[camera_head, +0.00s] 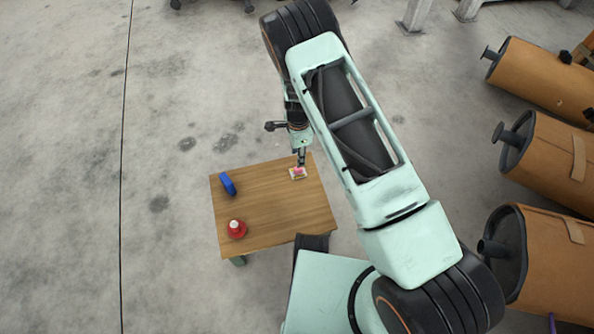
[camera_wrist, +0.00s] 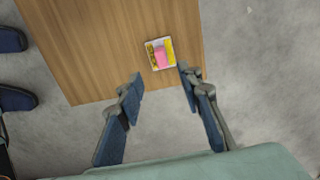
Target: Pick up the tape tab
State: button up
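The tape tab (camera_head: 298,173) is a small flat piece with pink, yellow and white on it, lying near the far right edge of the wooden table (camera_head: 275,210). In the wrist view the tape tab (camera_wrist: 161,54) shows a pink block on a yellow and white base. My gripper (camera_wrist: 160,73) is open and empty, its two blue-grey fingers apart. In the wrist view the tape tab appears just beyond the gap between the fingertips. In the head view my gripper (camera_head: 301,160) is above the table's far edge by the tape tab; the exact height is unclear.
A blue object (camera_head: 228,184) lies at the table's left side. A red object with a white top (camera_head: 236,229) stands near its front left. The table's middle is clear. Several brown mufflers (camera_head: 550,150) lie at the right, apart from the table.

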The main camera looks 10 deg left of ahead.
aim_at(298, 171)
notch_tip(298, 171, down, 10)
jog(key=b, duration=0.3)
jog(key=shift+w+r+b, duration=0.1)
jog(key=shift+b, duration=0.25)
jog(key=shift+c, duration=0.3)
jog(key=c, duration=0.8)
